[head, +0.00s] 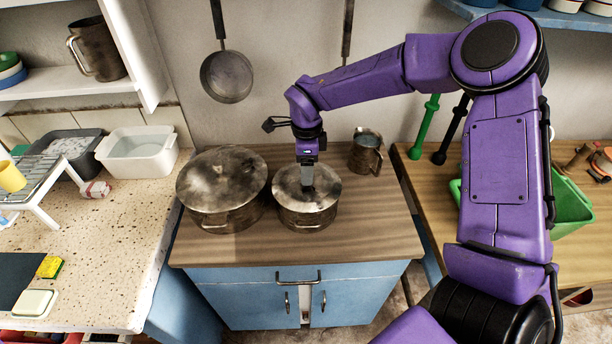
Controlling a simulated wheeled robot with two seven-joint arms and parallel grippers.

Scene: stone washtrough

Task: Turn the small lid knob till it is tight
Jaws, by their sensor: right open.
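Two lidded metal pots stand on the wooden counter: a larger pot (221,190) on the left and a smaller pot (306,212) to its right. The smaller pot's lid (325,182) is grey, worn metal and lies on the pot. My right gripper (308,187) points straight down over the middle of this lid, its fingertips at or just above the knob's place. The knob is hidden by the fingers, so I cannot tell whether they touch it. The right gripper is open. My left gripper is not in view.
A metal jug (366,153) stands close behind and right of the small pot. A pan (227,77) hangs on the wall behind. The wooden counter (375,225) is clear in front and to the right. A white basin (137,155) stands on the left worktop.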

